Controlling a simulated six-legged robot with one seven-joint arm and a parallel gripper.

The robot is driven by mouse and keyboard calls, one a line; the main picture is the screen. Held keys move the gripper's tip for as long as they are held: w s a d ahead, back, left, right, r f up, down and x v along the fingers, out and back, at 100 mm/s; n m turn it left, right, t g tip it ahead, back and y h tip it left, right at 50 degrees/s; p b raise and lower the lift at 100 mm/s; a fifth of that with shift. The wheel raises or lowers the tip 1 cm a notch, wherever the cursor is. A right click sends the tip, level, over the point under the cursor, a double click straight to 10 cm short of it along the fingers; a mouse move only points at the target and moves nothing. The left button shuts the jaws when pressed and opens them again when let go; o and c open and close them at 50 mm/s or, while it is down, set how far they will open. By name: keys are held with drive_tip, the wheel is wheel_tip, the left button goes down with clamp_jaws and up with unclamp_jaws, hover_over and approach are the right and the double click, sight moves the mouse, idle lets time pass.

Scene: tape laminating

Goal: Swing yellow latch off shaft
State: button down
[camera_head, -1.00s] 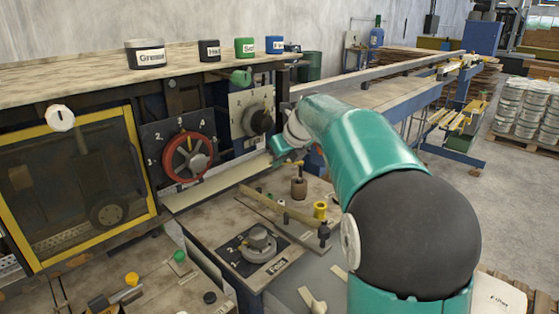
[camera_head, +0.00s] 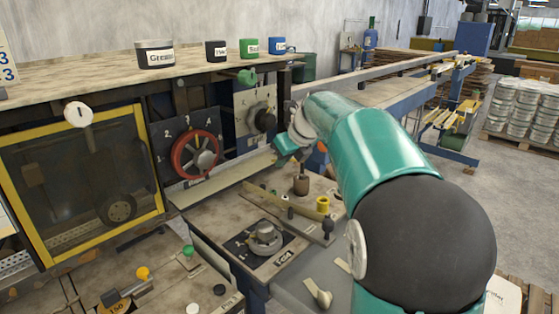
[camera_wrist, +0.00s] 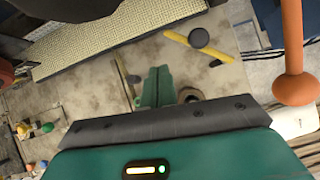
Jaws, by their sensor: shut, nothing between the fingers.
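The yellow latch (camera_wrist: 177,37) shows in the wrist view as a flat bar running on both sides of a dark round shaft top (camera_wrist: 199,38). My gripper (camera_wrist: 157,72) has its green fingers shut and empty. Its tips lie below and left of the latch in that picture, apart from it by a visible gap in the image; the height between them I cannot tell. In the head view my gripper (camera_head: 286,148) is in front of the panel, above the worktop, and the fingertips are hard to make out. The latch is not clear there.
An orange rounded handle (camera_wrist: 293,85) stands at the right in the wrist view. In the head view a brown cylinder (camera_head: 301,185), a yellow ring (camera_head: 323,204) and a grey dial (camera_head: 264,237) are on the worktop. A red wheel (camera_head: 195,154) is on the panel.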

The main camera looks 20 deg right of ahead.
drive_tip(key=s+a+r, duration=0.1)
drive_tip(key=s+r, duration=0.4)
drive_tip(key=r, duration=0.3)
drive_tip(key=shift+s+a, duration=0.25)
drive_tip(key=shift+s, duration=0.05)
